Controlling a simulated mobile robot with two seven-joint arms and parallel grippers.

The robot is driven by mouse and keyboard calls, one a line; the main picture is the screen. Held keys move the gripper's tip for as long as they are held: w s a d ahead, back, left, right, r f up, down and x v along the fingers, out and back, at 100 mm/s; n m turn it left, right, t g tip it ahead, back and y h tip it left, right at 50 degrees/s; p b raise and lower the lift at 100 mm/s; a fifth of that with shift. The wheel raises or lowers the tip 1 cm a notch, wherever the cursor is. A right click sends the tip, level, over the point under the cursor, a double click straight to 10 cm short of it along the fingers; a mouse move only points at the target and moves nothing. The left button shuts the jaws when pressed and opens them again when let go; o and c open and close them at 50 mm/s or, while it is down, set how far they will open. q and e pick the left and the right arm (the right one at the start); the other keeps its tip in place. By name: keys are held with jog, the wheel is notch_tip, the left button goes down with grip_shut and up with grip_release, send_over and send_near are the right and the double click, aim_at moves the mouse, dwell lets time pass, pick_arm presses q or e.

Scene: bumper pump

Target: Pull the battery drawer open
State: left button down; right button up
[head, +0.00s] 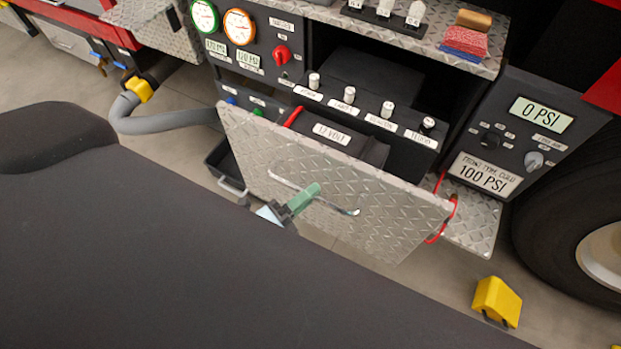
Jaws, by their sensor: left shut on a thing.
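The battery drawer has a diamond-plate metal front (395,215) and stands out from the pump panel. Behind the front, a black battery labelled "12 VOLT" (333,133) shows inside the drawer. A bar handle (340,209) runs across the drawer front. My left gripper (303,198), with green fingers, is shut on the middle of this handle. My right gripper is not in view.
A row of switches (370,107) sits above the drawer. A panel with "0 PSI" and "100 PSI" displays (510,140) and a tyre (575,220) are at right. A yellow chock (497,301) lies on the floor. A grey hose (165,122) is at left.

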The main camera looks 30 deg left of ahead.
pick_arm(q)
jog(key=shift+w+r, duration=0.1)
jog(key=shift+r, duration=0.25)
jog(key=c, duration=1.4)
grip_release()
jog(key=shift+o, duration=0.2)
jog(key=shift+f, duration=0.15)
jog(key=b+v, duration=0.1)
jog(key=v, duration=0.7)
jog(key=shift+d, duration=0.1)
